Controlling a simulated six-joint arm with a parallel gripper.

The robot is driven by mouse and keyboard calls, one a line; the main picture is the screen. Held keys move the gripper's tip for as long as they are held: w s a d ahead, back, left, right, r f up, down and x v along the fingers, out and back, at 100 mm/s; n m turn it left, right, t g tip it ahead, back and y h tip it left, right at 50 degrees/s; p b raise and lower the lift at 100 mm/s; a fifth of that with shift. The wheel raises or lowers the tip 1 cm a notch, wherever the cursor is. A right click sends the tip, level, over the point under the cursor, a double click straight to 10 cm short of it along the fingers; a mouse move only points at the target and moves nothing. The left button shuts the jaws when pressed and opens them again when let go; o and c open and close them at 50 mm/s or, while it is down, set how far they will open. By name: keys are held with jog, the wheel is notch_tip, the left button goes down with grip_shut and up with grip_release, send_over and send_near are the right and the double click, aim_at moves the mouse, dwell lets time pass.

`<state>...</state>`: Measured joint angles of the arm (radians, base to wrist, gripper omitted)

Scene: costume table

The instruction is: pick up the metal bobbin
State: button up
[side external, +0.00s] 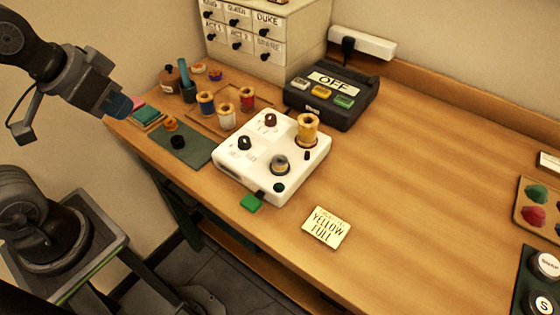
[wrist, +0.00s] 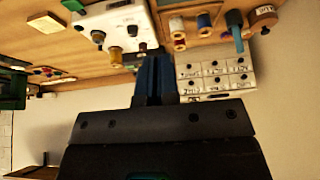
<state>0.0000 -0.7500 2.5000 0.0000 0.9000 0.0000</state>
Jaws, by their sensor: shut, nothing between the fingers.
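The metal bobbin (side external: 280,163) is a small grey ring-like piece. It sits on the front right part of a white machine (side external: 236,180) in the side view. My gripper (side external: 127,107) is at the left, above the left end of the table, well away from the bobbin. Its blue fingers (wrist: 153,78) are together and empty in the wrist view.
A tall gold thread spool (side external: 307,130) stands on the machine behind the bobbin. Dark knobs (side external: 245,143) rise to its left. Thread spools (side external: 206,103) stand behind the machine, near a black button box (side external: 332,97). A card (side external: 326,227) lies in front; the table's middle right is clear.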

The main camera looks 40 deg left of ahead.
jog(key=o, duration=1.1)
jog(key=n+g, duration=0.6)
jog(key=n, duration=1.2)
send_over(280, 162)
jog(key=s, duration=0.1)
notch_tip(280, 162, down, 2)
jog(key=f, duration=0.8)
jog(key=shift+s+d+f, duration=0.1)
jog(key=shift+s+d, duration=0.1)
jog(key=shift+d, duration=0.2)
jog(key=shift+w+a+f, duration=0.1)
jog(key=shift+w+f, duration=0.1)
jog(key=shift+f, duration=1.2)
jog(key=shift+w+a+f, duration=0.1)
jog(key=shift+w+f, duration=0.1)
jog(key=shift+f, duration=1.15)
